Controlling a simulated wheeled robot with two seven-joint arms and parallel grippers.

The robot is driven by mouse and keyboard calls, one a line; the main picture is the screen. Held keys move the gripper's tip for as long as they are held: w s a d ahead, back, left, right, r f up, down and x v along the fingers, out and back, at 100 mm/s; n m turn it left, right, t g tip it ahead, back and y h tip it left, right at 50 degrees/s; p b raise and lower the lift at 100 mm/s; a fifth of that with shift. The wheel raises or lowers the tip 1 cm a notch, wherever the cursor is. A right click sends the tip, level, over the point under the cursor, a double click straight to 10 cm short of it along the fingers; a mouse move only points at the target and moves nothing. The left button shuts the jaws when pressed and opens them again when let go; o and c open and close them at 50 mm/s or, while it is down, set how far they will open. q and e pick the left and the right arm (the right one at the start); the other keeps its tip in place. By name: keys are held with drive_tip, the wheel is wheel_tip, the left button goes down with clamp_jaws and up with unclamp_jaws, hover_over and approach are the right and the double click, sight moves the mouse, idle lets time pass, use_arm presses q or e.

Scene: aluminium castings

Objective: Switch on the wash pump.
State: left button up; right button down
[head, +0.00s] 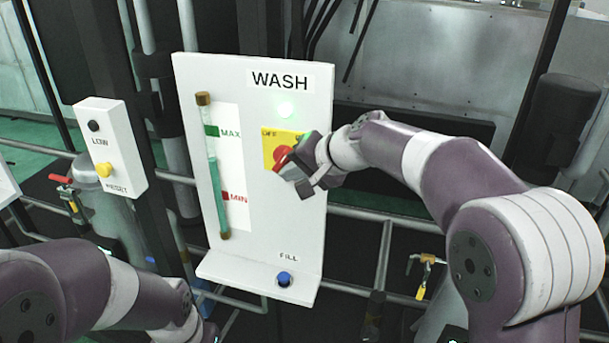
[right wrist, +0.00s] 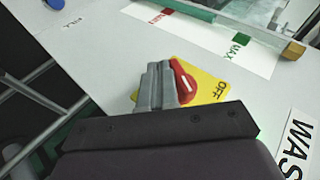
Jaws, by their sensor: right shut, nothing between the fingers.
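The white WASH panel (head: 255,215) stands upright in the head view. On it is a yellow plate (head: 268,152) with a red knob (head: 282,156); the right part of the plate is hidden by my gripper. In the right wrist view the red knob (right wrist: 183,83) shows a white mark, with "OFF" on the yellow plate (right wrist: 210,88) beside it. My right gripper (head: 305,180) is shut and empty, its fingertips right beside the knob (right wrist: 157,80); I cannot tell if they touch it. My left gripper is not visible.
A sight tube (head: 213,165) with MAX and MIN marks is on the panel's left. A blue FILL button (head: 284,279) sits on the lower ledge. A white box (head: 112,147) with black LOW and yellow RESET parts stands left. Pipes run behind and below.

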drive_tip(key=shift+d+r+p, duration=0.6)
drive_tip(key=shift+d+r, duration=0.1)
drive_tip(key=shift+r, duration=0.05)
drive_tip(key=shift+a, duration=0.1)
